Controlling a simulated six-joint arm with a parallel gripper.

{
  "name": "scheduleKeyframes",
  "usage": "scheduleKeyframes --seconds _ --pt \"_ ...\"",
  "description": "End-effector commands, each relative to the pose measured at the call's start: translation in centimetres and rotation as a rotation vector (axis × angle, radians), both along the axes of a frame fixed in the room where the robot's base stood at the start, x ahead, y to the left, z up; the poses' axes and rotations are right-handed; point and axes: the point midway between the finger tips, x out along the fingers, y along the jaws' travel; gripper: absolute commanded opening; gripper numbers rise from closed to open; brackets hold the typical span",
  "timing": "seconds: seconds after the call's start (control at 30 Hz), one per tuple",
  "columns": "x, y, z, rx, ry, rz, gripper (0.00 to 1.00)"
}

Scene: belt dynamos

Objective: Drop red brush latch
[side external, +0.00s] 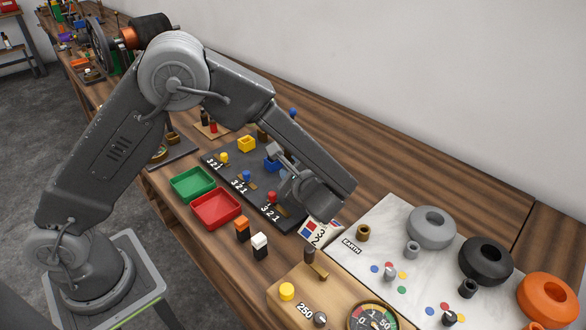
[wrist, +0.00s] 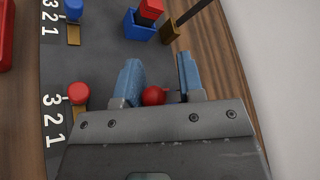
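My gripper (wrist: 160,75) is over the dark board (wrist: 100,55), its two blue fingers apart. A round red knob (wrist: 153,95) shows between the fingers, nearer the left one; its lower part is hidden by the gripper body, and I cannot tell whether a finger touches it. Another red knob (wrist: 78,93) stands to the left beside the front "3 2 1" scale; it also shows in the side view (side external: 272,197). A blue box (wrist: 139,25) with a red block (wrist: 150,10) in it sits ahead of the fingers, with a dark rod ending in a brass piece (wrist: 170,31) on its right.
A blue knob (side external: 246,176), a yellow knob (side external: 224,158) and a yellow box (side external: 247,144) stand further along the board. Green (side external: 193,183) and red (side external: 216,208) trays lie in front. A white marble panel (side external: 400,250) with coloured rings is at right.

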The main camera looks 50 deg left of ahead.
Motion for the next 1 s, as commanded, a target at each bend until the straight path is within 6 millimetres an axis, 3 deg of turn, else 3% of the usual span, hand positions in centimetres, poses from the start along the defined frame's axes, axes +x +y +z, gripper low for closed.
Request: scheduleKeyframes --seconds 0.13,0.47,1.0 --pt "0.0 0.0 0.1 0.001 -0.005 0.001 0.48" --pt "-0.2 -0.5 0.4 0.001 -0.007 0.000 0.48" --pt "-4.5 -9.8 3.3 -0.001 -0.007 -0.003 0.48"
